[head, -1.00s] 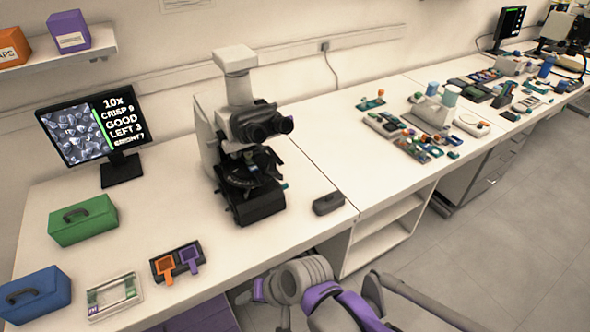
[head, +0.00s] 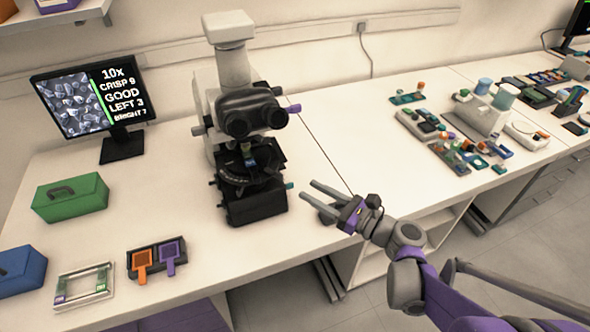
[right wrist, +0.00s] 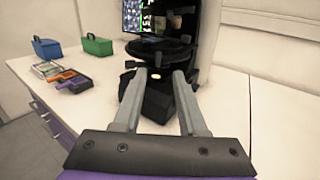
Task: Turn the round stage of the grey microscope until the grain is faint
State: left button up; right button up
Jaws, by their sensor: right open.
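The grey microscope (head: 233,90) stands upright on the bench with black eyepieces and a black base. Its dark round stage (head: 236,179) sits below the objectives; in the right wrist view the stage (right wrist: 160,50) lies ahead of my fingers. The monitor (head: 90,103) shows a grain picture and the words 10x, CRISP 9, GOOD, LEFT 3, BRIGHT 7. My right gripper (head: 308,192) is open and empty, to the right of the microscope base and apart from it. It also shows in the right wrist view (right wrist: 160,75). My left gripper is not in view.
A green case (head: 70,198), a blue case (head: 20,270), a clear slide frame (head: 84,286) and a dark tray (head: 157,260) with orange and purple holders lie left on the bench. Several small parts (head: 455,130) lie at the right. The bench just right of the microscope is mostly clear.

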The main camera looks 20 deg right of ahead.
aim_at(279, 173)
jog(key=x, duration=1)
jog(key=shift+w+a, duration=0.25)
jog(key=shift+a, duration=0.1)
grip_shut()
dwell(0.9)
